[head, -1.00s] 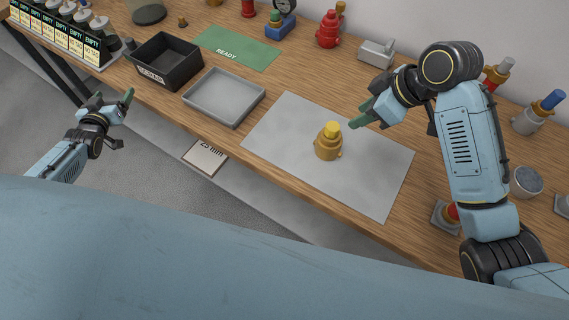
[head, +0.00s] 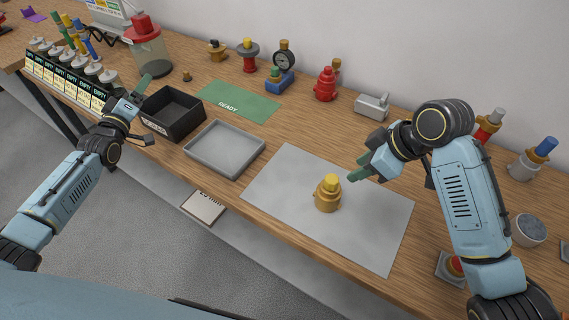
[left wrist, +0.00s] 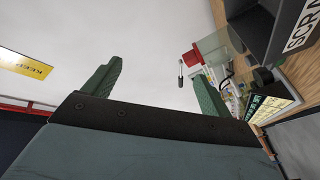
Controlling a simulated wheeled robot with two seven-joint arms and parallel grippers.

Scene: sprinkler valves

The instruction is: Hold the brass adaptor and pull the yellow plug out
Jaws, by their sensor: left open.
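The brass adaptor (head: 327,196) stands upright on the grey mat (head: 285,222). The yellow plug (head: 331,180) sits in its top. My right gripper (head: 359,169) is just right of and above the adaptor, apart from it; its finger gap is not clear. My left gripper (head: 143,88) is far to the left, near the black bin, away from the adaptor. In the left wrist view its two green fingers (left wrist: 155,85) stand wide apart with nothing between them. The adaptor and plug are not in the left wrist view.
A grey tray (head: 228,172) lies left of the mat, with a black bin (head: 190,128) beyond it. A green READY mat (head: 225,110) is behind. A red valve (head: 325,84) and a grey metal part (head: 372,106) stand at the back. The mat around the adaptor is mostly clear.

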